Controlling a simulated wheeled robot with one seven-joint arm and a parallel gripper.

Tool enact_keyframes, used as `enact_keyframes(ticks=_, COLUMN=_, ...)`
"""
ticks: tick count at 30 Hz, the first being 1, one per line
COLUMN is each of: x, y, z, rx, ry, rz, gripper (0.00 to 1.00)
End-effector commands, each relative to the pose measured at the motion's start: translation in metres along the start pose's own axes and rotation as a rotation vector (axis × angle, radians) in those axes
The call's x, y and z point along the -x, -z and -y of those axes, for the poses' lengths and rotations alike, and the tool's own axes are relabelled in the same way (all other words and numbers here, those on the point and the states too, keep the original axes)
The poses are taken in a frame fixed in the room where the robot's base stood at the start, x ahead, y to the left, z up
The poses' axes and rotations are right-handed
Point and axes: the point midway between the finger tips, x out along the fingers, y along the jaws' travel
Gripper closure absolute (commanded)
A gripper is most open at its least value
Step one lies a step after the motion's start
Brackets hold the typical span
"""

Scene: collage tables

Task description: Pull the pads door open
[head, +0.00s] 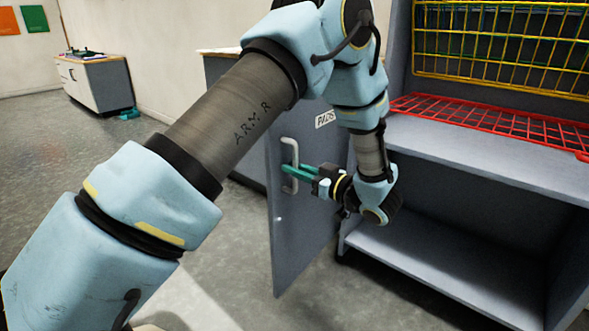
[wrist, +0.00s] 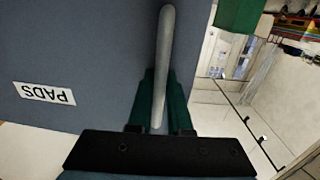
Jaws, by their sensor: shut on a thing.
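The pads door (head: 300,220) is a grey-blue panel with a white "PADS" label, standing swung out from the cabinet (head: 480,160) in the head view. Its pale handle (head: 289,160) is a vertical bar near the door's left edge. My gripper (head: 300,171) has green fingers, shut on the handle. In the wrist view, the handle (wrist: 164,65) stands between the green fingers (wrist: 162,100), and the door (wrist: 80,50) with its upside-down label fills the left. Part of the door is hidden behind my arm in the head view.
The cabinet's lower compartment (head: 450,255) is open and looks empty. A red wire rack (head: 490,122) lies on the cabinet's upper surface, with a yellow wire grid (head: 500,50) behind it. Open floor (head: 70,170) lies to the left, with a small cabinet (head: 95,85) at the far wall.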

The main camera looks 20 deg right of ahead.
Motion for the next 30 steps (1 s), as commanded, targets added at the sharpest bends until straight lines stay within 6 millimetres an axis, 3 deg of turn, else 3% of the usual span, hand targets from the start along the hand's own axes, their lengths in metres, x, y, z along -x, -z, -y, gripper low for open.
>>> enact_keyframes(ticks=1, x=0.000, y=0.001, z=0.000, rx=0.000, ry=0.001, rz=-0.001, gripper=1.00)
enact_keyframes(ticks=2, x=0.000, y=0.000, z=0.000, rx=0.000, ry=0.001, rz=-0.001, gripper=0.79)
enact_keyframes(ticks=9, x=0.000, y=0.000, z=0.000, rx=0.000, ry=0.000, rz=0.000, gripper=0.53)
enact_keyframes(ticks=20, x=0.008, y=0.001, z=0.000, rx=0.000, ry=-0.001, rz=0.001, gripper=0.53)
enact_keyframes(ticks=30, x=0.071, y=0.001, z=-0.001, rx=0.001, ry=-0.004, rz=0.001, gripper=0.53)
